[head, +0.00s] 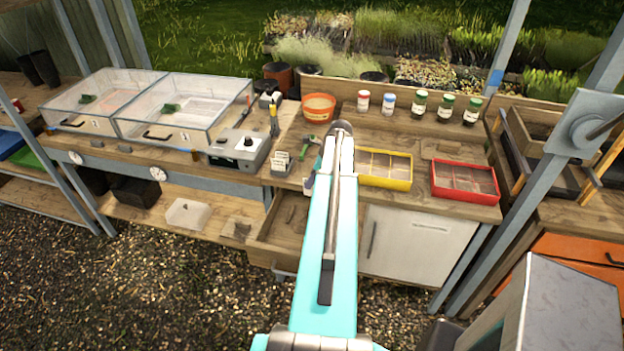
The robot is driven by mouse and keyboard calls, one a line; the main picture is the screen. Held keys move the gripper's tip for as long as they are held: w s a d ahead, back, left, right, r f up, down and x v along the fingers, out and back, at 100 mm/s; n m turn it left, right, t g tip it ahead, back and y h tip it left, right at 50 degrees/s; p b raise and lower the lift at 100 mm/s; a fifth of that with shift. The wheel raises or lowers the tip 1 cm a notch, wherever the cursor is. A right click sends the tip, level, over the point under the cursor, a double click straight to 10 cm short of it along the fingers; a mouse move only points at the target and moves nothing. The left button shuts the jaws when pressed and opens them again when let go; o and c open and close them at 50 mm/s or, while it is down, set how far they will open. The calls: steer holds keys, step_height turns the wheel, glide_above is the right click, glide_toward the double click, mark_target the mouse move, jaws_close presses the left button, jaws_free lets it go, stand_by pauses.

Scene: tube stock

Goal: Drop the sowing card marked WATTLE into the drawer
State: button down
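A small grey holder (281,170) with several pale upright cards (282,158) stands on the bench, left of my arm. The writing on the cards is too small to read, so I cannot tell which is marked WATTLE. The wooden drawer (262,240) below the bench is pulled open, and my arm hides its right part. My arm reaches up across the middle of the view. A pale wrist part (310,182) shows beside it, above the drawer and just right of the card holder. The gripper's fingers are hidden, so its opening and any load cannot be seen.
Clear-lidded propagator boxes (180,104) and a grey control box (238,148) stand left. A yellow tray (385,183), a red tray (465,196), an orange pot (319,106) and several jars (419,104) are right. A white cabinet door (418,245) is right of the drawer.

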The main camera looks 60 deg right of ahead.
mark_target(311, 193)
steer(key=shift+f, duration=0.1)
stand_by(0.3)
steer(key=shift+f+b, duration=2.1)
steer(key=shift+f, duration=0.8)
steer(key=c, duration=2)
jaws_free()
steer(key=shift+b+v, duration=1.8)
steer(key=shift+v, duration=5.1)
steer(key=shift+w, duration=0.1)
